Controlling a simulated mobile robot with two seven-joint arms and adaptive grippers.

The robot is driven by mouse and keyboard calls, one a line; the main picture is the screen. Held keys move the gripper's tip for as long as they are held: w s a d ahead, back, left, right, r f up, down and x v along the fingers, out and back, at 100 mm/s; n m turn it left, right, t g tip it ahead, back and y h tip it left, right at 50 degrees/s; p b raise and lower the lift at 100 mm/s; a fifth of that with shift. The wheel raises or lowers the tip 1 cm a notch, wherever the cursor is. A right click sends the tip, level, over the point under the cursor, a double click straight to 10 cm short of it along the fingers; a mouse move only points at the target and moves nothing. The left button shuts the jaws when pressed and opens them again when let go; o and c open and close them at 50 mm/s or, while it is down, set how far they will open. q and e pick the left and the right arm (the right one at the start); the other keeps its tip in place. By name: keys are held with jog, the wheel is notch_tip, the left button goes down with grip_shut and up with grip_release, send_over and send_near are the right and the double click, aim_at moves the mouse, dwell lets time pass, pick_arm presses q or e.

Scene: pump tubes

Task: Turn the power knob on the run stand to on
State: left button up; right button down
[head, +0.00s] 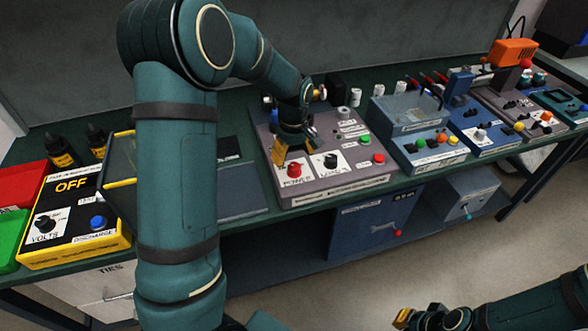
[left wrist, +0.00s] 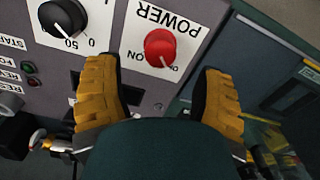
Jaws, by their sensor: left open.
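The run stand (head: 345,188) is a grey box with a sloped panel near the middle of the bench. Its red power knob (head: 294,170) sits on a white plate marked POWER. In the left wrist view the red knob (left wrist: 160,47) shows upside down, just beyond and between the fingertips. My left gripper (head: 286,152) is right above and behind the knob. Its yellow fingers (left wrist: 160,85) are open, apart from the knob, with nothing between them. My right gripper (head: 430,318) is at the lower right, far from the stand; its jaws are unclear.
A black dial (head: 330,160) sits beside the power knob; green and red buttons (head: 378,158) are further right. A yellow box marked OFF (head: 70,186) stands at the left. More instrument boxes (head: 420,140) line the bench to the right. The floor in front is clear.

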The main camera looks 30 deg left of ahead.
aim_at(294, 165)
pick_arm(q)
notch_tip(294, 165, down, 5)
jog(key=shift+r+b, duration=0.1)
jog(key=shift+b, duration=0.3)
grip_shut()
